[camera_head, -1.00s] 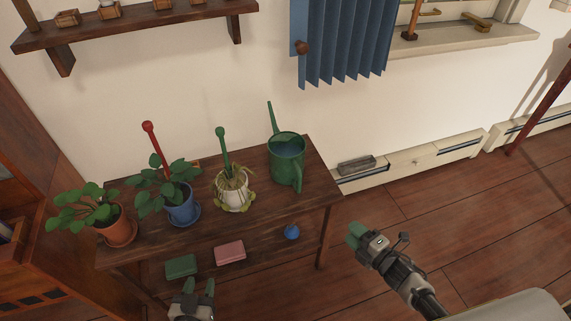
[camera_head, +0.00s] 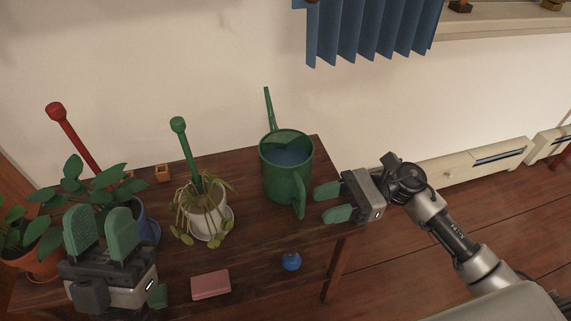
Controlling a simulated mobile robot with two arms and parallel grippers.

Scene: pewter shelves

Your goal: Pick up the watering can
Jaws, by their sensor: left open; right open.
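The green watering can (camera_head: 280,178) stands upright at the right end of the wooden table. Its spout points up at the back and its handle (camera_head: 299,196) faces the front right. My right gripper (camera_head: 327,203) is open just right of the handle, its green fingers pointing left at it, with a small gap visible in the picture. My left gripper (camera_head: 100,230) is open and empty at the lower left, in front of the potted plants and apart from the can.
A drooping plant in a white pot (camera_head: 207,220) with a green stake stands left of the can. Leafy plants and a red stake (camera_head: 72,135) are further left. A pink box (camera_head: 211,285) and a blue ball (camera_head: 291,261) lie lower down. A blue curtain (camera_head: 370,32) hangs above.

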